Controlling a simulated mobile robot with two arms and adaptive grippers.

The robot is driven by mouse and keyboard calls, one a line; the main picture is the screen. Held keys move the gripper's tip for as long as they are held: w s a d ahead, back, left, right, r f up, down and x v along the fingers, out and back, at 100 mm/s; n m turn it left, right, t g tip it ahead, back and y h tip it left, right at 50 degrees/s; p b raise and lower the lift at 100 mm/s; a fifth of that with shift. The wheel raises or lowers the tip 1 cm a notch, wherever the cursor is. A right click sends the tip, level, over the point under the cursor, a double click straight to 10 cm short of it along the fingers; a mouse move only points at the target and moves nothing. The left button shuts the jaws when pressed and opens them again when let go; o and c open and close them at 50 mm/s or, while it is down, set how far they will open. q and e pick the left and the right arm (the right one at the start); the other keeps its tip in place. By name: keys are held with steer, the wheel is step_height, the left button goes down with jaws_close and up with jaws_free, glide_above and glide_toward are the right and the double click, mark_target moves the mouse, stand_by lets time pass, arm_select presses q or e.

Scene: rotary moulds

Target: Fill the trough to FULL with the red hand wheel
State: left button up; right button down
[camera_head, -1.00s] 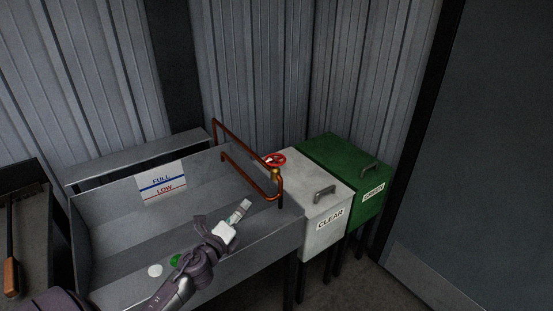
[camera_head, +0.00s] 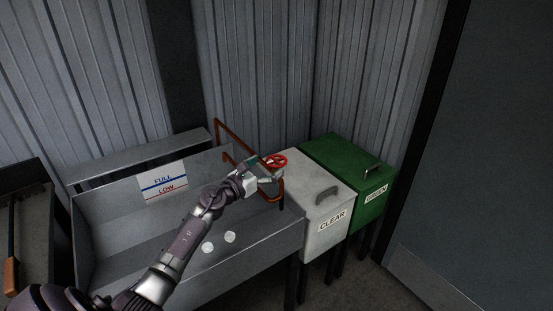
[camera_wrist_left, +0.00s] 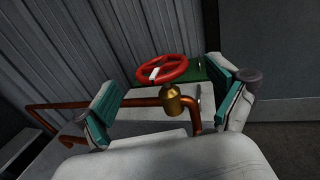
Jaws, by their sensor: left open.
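The red hand wheel (camera_head: 275,161) sits on a brass valve on the copper pipe (camera_head: 223,130) at the trough's right end. In the left wrist view the red wheel (camera_wrist_left: 162,69) stands above the brass valve body (camera_wrist_left: 173,101), between and beyond my fingers. My left gripper (camera_head: 262,170) is at the wheel in the head view; the left wrist view shows its teal-padded fingers (camera_wrist_left: 165,100) wide apart with nothing between the pads. The grey trough (camera_head: 112,220) has a FULL and LOW level plate (camera_head: 163,182) on its back wall. My arm hides part of the trough. My right gripper is not in view.
A white CLEAR bin (camera_head: 312,205) and a green GREEN bin (camera_head: 345,165) stand right of the trough. A dark tray (camera_head: 38,215) with a wooden-handled tool is at the left. Corrugated walls close off the back.

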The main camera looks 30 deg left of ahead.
mark_target(276, 159)
arm_select(q)
steer(key=shift+w+d, duration=0.15)
steer(key=shift+w, duration=0.95)
steer(key=shift+w+d, duration=0.15)
steer(key=shift+w, duration=0.95)
steer(key=c, duration=1.1)
steer(key=shift+r+n+y+p, duration=0.15)
steer(key=shift+n+y+p, duration=0.15)
steer(key=shift+p, duration=0.25)
steer(key=shift+c, duration=0.2)
steer(key=n+y+p, duration=0.1)
steer(key=y+p, duration=0.1)
steer(key=n+y+p, duration=0.2)
steer(key=y+p, duration=0.1)
steer(key=shift+d+r+n+p, duration=0.1)
steer(key=shift+r+n+p, duration=0.05)
steer(key=shift+n+p, duration=0.2)
steer(key=n+g+y+p, duration=0.1)
steer(key=y, duration=0.2)
steer(key=shift+n, duration=0.25)
steer(key=shift+f+n+g+y, duration=0.3)
steer(key=shift+n+g+y, duration=0.2)
steer(key=shift+n+y, duration=0.5)
steer(key=shift+n+g+y+b, duration=0.75)
steer(key=shift+n+g+y, duration=0.5)
steer(key=shift+y, duration=0.65)
steer(key=shift+g+y, duration=0.25)
steer(key=shift+y, duration=0.05)
